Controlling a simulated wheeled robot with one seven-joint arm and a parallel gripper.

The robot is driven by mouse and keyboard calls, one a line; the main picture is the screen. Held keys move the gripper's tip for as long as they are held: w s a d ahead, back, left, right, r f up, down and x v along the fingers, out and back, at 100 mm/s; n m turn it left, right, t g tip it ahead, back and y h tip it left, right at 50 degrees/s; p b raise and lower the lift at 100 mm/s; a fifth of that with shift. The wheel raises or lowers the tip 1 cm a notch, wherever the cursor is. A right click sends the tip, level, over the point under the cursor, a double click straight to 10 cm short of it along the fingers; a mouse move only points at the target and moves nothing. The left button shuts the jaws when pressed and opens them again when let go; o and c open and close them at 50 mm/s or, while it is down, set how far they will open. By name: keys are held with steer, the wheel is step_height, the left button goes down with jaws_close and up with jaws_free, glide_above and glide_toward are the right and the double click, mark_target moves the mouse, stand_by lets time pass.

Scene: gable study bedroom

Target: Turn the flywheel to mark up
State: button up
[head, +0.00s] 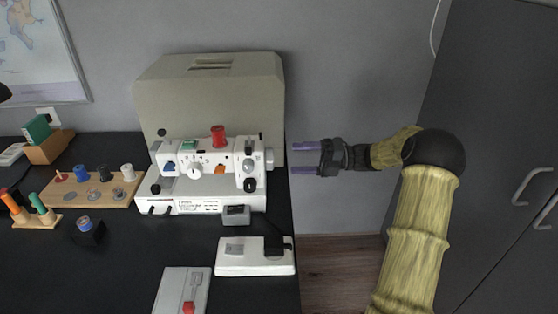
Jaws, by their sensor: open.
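A white sewing machine (207,160) stands on the black desk. Its flywheel (269,158) is a small pale disc on the machine's right end, seen nearly edge-on. I cannot make out a mark on it. My gripper (293,158) is open and empty, its two purple fingers pointing left. The fingers are level with the flywheel in the picture and a short gap to its right, apparently not touching it.
A large beige case (210,90) stands behind the machine. A white block with a black strap (255,257) and a white board with a red knob (182,290) lie in front. A spool rack (105,197) is at left. A dark cupboard (500,140) is at right.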

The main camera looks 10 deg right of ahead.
mark_target(270, 159)
steer(key=w+a, duration=0.1)
steer(key=a, duration=0.5)
steer(key=shift+w, duration=0.15)
steer(key=shift+a, duration=0.1)
steer(key=c, duration=1)
steer(key=shift+r+m, duration=0.1)
steer(key=shift+m, duration=0.3)
steer(key=shift+m+p, duration=5.45)
steer(key=shift+m, duration=0.95)
